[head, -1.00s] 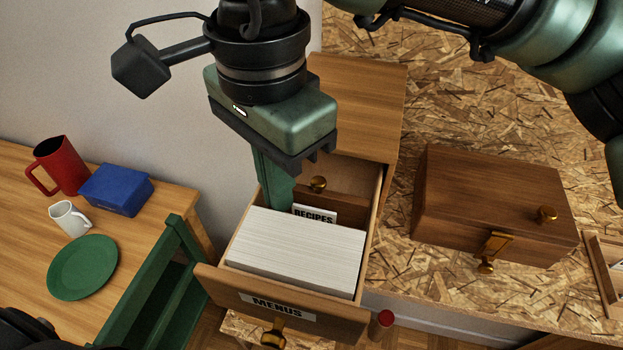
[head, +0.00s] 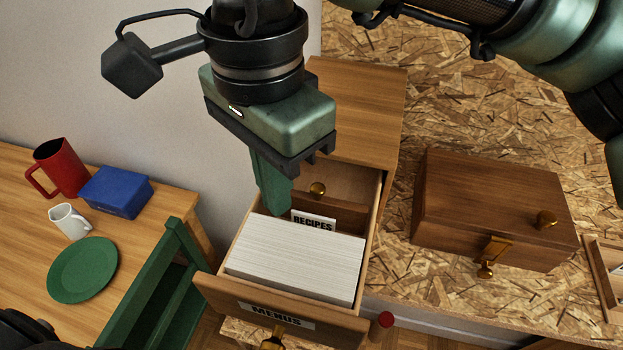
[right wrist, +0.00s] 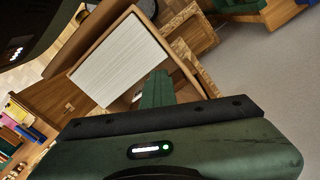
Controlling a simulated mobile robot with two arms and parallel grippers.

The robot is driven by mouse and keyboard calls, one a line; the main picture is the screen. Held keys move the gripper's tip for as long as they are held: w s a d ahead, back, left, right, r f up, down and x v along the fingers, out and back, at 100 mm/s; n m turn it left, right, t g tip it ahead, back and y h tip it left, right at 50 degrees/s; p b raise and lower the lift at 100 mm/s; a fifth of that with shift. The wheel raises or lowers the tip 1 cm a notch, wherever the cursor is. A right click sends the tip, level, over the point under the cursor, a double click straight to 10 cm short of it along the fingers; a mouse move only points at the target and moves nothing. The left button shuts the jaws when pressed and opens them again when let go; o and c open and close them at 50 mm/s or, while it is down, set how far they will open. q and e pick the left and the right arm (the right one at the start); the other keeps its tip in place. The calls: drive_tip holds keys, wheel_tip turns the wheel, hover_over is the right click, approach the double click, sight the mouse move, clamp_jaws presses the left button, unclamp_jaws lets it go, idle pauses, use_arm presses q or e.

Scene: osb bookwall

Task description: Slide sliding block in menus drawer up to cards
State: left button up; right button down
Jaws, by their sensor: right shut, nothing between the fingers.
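The open menus drawer (head: 210,288) juts toward me, with a thick stack of white cards (head: 295,262) in its front part. Behind the cards stands a white RECIPES label (head: 313,221) against dark brown wood. Behind that is a wooden face with a brass knob (head: 318,188); I cannot tell which part is the sliding block. My right gripper (head: 277,212) is shut and empty, pointing down with its tips over the cards' rear left corner. The right wrist view shows its fingers (right wrist: 157,88) beside the cards (right wrist: 121,60). My left gripper is out of view.
A wooden box (head: 490,205) with brass fittings sits on the chipboard surface at right. At left, a table holds a red mug (head: 58,168), a blue box (head: 116,191), a white jug (head: 69,221) and a green plate (head: 83,270). A green chair (head: 150,290) stands close to the drawer.

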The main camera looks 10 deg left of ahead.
wheel_tip(320, 180, up, 6)
drive_tip(key=p, duration=0.3)
drive_tip(key=shift+s, duration=0.3)
drive_tip(key=shift+w, duration=0.1)
idle(0.3)
